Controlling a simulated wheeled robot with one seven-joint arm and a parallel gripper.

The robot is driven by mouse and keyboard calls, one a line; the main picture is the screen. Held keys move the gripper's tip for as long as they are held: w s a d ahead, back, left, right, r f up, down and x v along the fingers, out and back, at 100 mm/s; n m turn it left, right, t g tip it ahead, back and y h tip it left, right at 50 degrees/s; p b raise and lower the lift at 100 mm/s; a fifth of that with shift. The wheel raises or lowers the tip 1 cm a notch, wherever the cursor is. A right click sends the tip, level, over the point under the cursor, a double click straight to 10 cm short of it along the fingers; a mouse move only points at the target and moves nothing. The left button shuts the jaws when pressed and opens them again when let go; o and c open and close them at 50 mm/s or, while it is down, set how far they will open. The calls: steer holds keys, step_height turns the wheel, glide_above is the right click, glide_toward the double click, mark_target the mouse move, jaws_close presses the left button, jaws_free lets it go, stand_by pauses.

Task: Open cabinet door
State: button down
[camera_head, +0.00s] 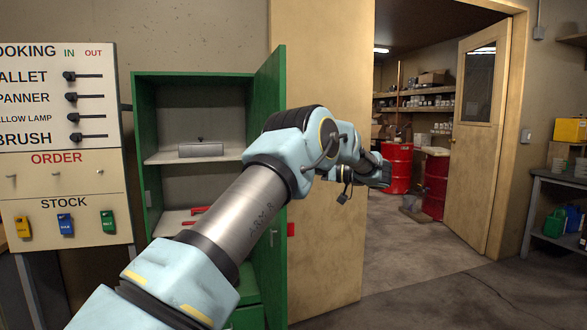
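The green cabinet (193,76) stands left of centre against the wall. Its door (268,90) is hinged on the right and swung wide open toward me, so the shelves show. A small red piece (291,229), perhaps its handle, sticks out past the door's outer edge. My arm crosses in front of the door and hides its middle part. The end of my arm with my gripper (378,176) is right of the door, before the doorway, and looks apart from the cabinet. The fingers are too small and too covered to tell whether they are open.
A grey box (201,149) lies on the upper shelf, and red items (199,210) lie lower. A tool board (62,150) is at left. Right of a wooden panel (330,70), a doorway leads to red drums (397,166). A workbench (557,179) stands at far right. Floor (420,285) at right is clear.

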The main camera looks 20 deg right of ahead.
steer(key=shift+w, duration=0.1)
stand_by(0.3)
steer(key=c, duration=0.8)
jaws_free()
steer(key=shift+c, duration=0.2)
steer(key=shift+d, duration=0.1)
steer(key=b+v, duration=0.3)
steer(key=v, duration=0.7)
steer(key=shift+d, duration=0.3)
